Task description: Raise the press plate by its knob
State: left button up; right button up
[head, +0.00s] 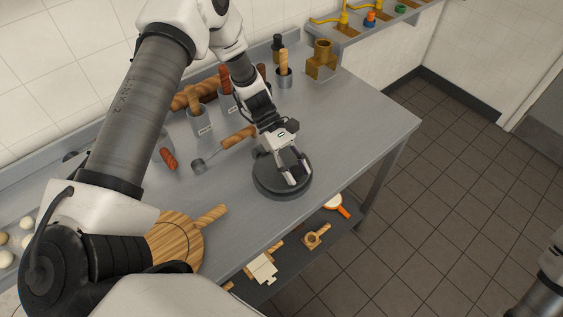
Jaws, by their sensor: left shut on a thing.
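The press plate (270,190) is a dark round disc on the grey steel table (345,135), near its front edge. My left gripper (292,176) is over the plate, pointing down, with its fingers shut around the middle where the knob is. The knob itself is hidden by the fingers. I cannot tell whether the plate touches the table or is a little above it. Part of my right arm shows at the lower right edge, but its fingers are not clearly visible.
A round wooden board (172,240) lies at the front left. A ladle (198,166) with a wooden handle lies left of the plate. Metal cups (283,78) with wooden-handled tools and a brass stand (321,62) are at the back. The table's right part is clear.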

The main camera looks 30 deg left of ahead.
pick_arm(q)
jog(key=shift+w+a+r+p, duration=0.1)
jog(key=shift+a+r+p, duration=0.1)
jog(key=shift+r, duration=0.25)
jog(key=shift+a+r+p, duration=0.1)
jog(key=shift+r+p, duration=0.1)
jog(key=shift+r, duration=0.25)
jog(key=shift+f, duration=0.1)
jog(key=shift+w+a+r+p, duration=0.1)
jog(key=shift+a+r+p, duration=0.05)
jog(key=shift+r+p, duration=0.3)
jog(key=shift+w+a+r+p, duration=0.1)
jog(key=shift+r+p, duration=0.15)
jog(key=shift+r, duration=0.3)
jog(key=shift+a+r, duration=0.15)
jog(key=shift+r, duration=0.05)
jog(key=shift+s, duration=0.1)
jog(key=shift+f, duration=0.1)
